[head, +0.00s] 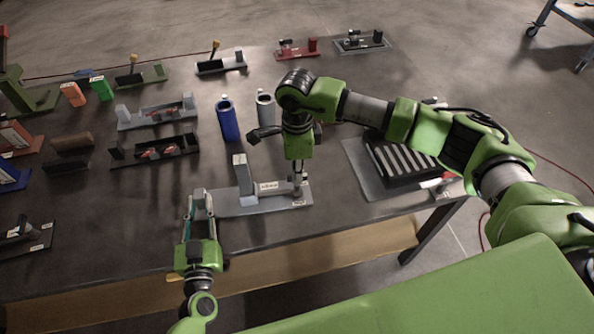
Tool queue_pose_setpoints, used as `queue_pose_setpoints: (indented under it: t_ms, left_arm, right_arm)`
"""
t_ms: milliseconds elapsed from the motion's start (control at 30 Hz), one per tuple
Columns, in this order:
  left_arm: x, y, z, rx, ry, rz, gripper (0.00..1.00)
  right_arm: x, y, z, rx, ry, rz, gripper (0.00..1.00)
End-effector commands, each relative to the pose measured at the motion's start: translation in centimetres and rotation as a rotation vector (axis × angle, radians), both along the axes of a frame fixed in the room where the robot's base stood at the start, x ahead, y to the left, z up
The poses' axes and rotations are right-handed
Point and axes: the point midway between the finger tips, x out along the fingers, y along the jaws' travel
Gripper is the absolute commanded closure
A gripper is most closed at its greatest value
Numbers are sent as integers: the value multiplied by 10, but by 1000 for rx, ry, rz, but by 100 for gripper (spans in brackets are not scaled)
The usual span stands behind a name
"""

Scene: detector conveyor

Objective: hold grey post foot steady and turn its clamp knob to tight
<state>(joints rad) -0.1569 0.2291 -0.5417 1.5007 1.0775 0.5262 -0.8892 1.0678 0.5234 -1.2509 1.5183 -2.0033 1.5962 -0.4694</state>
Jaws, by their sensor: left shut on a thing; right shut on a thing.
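The grey post foot (246,180) stands near the front edge of the dark table, with an upright at its middle and a flat base plate (255,207) bearing small labels. My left gripper (201,202) comes from the front and is shut on the left end of the grey post foot. My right gripper (298,181) points down over the plate's right end and is shut on the clamp knob. The fingers and arm hide most of the knob, so its turn position cannot be read.
A blue cylinder (228,121) and a grey cylinder (265,107) stand behind the foot. A black slotted block (405,162) on a grey plate lies to the right. Several other fixtures fill the left and back. The table's front edge is close.

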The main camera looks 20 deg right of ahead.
Motion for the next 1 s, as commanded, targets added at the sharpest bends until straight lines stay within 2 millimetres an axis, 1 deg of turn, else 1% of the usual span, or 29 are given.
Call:
queue_pose_setpoints:
  t_ms: [167,600,800,1000]
  left_arm:
    - [0,0,-1,0,2,-1,100]
    - [0,0,-1,0,2,-1,100]
    - [0,0,-1,0,2,-1,100]
    - [0,0,-1,0,2,-1,100]
  right_arm:
    - [1,0,1,1,-2,-116,100]
    - [1,0,1,1,-2,-481,100]
    - [1,0,1,1,-2,-605,100]
    - [1,0,2,2,-3,-682,100]
